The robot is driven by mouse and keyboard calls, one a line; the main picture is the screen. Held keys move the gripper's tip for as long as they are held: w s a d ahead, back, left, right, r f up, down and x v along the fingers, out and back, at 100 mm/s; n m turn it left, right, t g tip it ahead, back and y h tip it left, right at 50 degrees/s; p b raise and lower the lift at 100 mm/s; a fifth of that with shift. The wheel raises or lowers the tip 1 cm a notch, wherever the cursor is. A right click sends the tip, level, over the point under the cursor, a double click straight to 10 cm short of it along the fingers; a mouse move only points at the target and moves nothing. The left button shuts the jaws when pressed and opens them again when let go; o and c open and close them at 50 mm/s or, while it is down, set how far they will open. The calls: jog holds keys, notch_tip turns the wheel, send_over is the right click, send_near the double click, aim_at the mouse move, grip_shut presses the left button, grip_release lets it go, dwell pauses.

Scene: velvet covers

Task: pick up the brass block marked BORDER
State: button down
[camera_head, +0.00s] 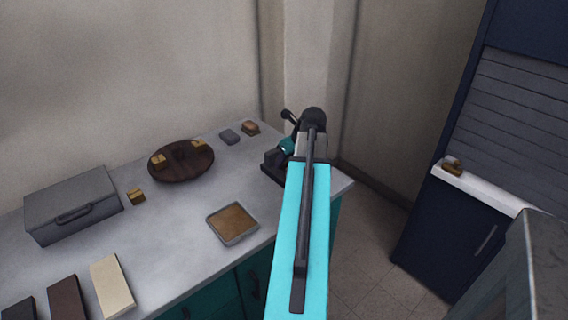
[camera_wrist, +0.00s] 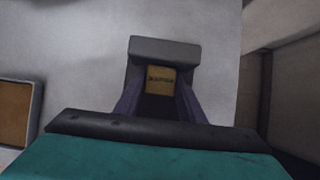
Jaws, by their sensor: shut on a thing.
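In the wrist view a brass block (camera_wrist: 160,79) sits between the fingers of my gripper (camera_wrist: 160,88), with small dark lettering on its face that is too blurred to read surely. The gripper is shut on it. A grey piece shows just beyond the block. In the head view my arm hides the block, and my gripper (camera_head: 277,157) is over the right end of the grey counter. Other brass blocks stand elsewhere: one (camera_head: 136,196) on the counter by the grey box, one (camera_head: 158,161) on the round wooden board.
The counter (camera_head: 180,255) also bears a grey box (camera_head: 72,203), the round brown board (camera_head: 181,174), a shallow tan tray (camera_head: 232,224) and coloured slabs at the front left. A brass item (camera_head: 452,167) lies on a white ledge at right.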

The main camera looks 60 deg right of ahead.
aim_at(287, 161)
jog(key=shift+r, duration=0.1)
jog(key=shift+s+r, duration=0.2)
jog(key=shift+r, duration=0.15)
notch_tip(287, 161, up, 6)
jog(key=shift+b, duration=0.35)
jog(key=shift+s+a, duration=0.15)
jog(key=shift+s, duration=0.15)
jog(key=s+a+b, duration=0.2)
jog(key=s+a, duration=0.1)
jog(key=s, duration=0.6)
jog(key=s+a+b, duration=0.2)
jog(key=s+a, duration=0.1)
jog(key=s, duration=0.6)
jog(key=shift+b, duration=0.3)
